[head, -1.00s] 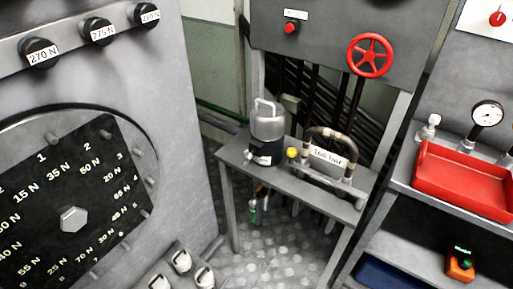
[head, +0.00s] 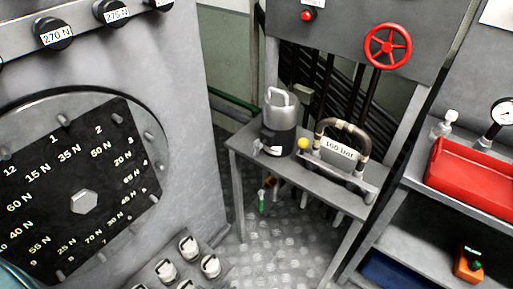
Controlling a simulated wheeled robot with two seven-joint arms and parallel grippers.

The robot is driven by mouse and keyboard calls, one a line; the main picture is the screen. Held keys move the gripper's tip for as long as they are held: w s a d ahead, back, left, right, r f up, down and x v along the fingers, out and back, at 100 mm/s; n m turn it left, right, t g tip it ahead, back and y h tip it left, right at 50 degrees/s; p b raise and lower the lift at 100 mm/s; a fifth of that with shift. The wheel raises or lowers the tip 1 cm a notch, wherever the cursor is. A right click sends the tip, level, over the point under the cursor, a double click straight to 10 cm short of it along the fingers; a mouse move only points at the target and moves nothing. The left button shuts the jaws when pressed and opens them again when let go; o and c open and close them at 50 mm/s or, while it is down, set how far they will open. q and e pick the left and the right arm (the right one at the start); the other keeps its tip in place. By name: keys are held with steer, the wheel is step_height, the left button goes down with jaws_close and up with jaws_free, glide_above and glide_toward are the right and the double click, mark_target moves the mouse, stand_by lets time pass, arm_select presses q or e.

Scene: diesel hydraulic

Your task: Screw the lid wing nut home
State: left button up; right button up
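No wing nut can be told for sure. A large round plate (head: 18,250) with a black numbered dial face fills the left of the head view. A metal hex piece (head: 84,203) sits at its centre and short studs stand around its edge. A silver and black canister (head: 280,122) with a loop on top stands upright on a grey bench; whether the loop is a nut is too small to tell. Several pale looped fittings (head: 188,247) sit on a grey block at the bottom. Neither gripper shows. A teal edge in the bottom left corner may be part of my arm.
The grey bench (head: 246,150) also holds a yellow knob (head: 303,144) and a curved pipe with a "160 bar" label. A red handwheel (head: 388,46) is on the panel above. A red tray (head: 470,178) is at right, an orange item (head: 468,265) below. Patterned floor lies open between.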

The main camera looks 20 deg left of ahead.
mark_target(257, 147)
arm_select(q)
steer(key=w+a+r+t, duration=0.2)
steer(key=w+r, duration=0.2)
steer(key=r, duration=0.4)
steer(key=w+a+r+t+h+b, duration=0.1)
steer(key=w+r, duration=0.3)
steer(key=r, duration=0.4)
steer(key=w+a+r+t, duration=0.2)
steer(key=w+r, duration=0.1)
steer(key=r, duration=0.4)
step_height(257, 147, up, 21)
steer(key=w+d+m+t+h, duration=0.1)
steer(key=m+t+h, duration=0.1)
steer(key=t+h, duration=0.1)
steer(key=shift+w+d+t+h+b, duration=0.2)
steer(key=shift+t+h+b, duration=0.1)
steer(key=shift+b, duration=0.05)
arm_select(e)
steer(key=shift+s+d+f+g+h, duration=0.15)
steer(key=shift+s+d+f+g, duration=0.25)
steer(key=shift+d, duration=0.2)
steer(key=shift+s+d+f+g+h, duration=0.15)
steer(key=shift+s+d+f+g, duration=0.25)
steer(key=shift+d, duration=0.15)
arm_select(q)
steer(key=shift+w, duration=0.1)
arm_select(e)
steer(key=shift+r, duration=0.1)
